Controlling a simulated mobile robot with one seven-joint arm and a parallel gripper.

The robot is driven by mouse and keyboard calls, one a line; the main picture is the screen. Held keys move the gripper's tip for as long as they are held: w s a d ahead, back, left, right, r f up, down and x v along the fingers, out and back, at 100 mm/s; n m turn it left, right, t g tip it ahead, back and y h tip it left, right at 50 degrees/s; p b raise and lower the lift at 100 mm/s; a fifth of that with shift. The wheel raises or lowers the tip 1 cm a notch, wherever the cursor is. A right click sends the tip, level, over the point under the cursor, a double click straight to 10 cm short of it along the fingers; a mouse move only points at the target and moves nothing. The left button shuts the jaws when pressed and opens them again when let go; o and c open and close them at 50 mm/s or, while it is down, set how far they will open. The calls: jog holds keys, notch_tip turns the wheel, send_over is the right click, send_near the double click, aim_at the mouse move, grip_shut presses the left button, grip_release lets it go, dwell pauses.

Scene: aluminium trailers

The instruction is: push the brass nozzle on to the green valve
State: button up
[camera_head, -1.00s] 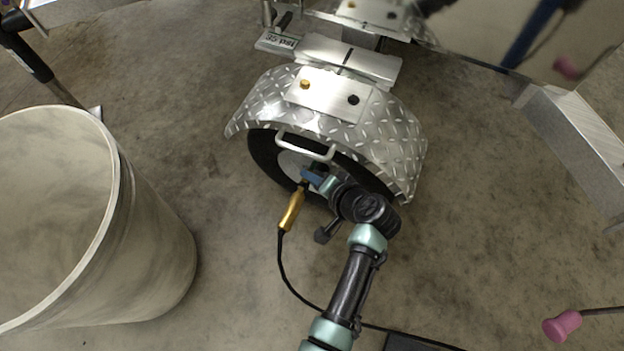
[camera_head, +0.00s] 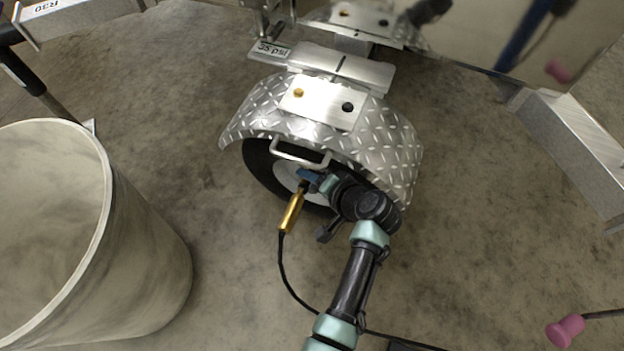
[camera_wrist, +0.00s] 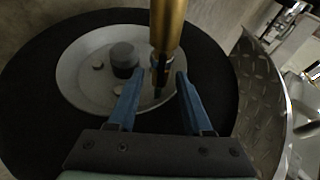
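The brass nozzle (camera_head: 292,213) points up at the wheel, with a black hose trailing from its lower end to the floor. In the wrist view the nozzle (camera_wrist: 167,25) comes down from the top, its dark narrow end between the two blue fingers. Contact at the nozzle's tip is hidden.
The wheel's black tyre (camera_wrist: 45,110) surrounds a pale hub with a grey cap (camera_wrist: 124,58). A tread-plate fender (camera_head: 385,135) with a handle (camera_head: 300,157) curves closely above my gripper. A large pale bin (camera_head: 150,240) stands left. A pink knob (camera_head: 565,330) lies at lower right.

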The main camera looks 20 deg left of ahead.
jog(key=shift+o, duration=0.3)
jog(key=p+v, duration=0.7)
jog(key=v, duration=0.6)
jog(key=shift+p, duration=0.35)
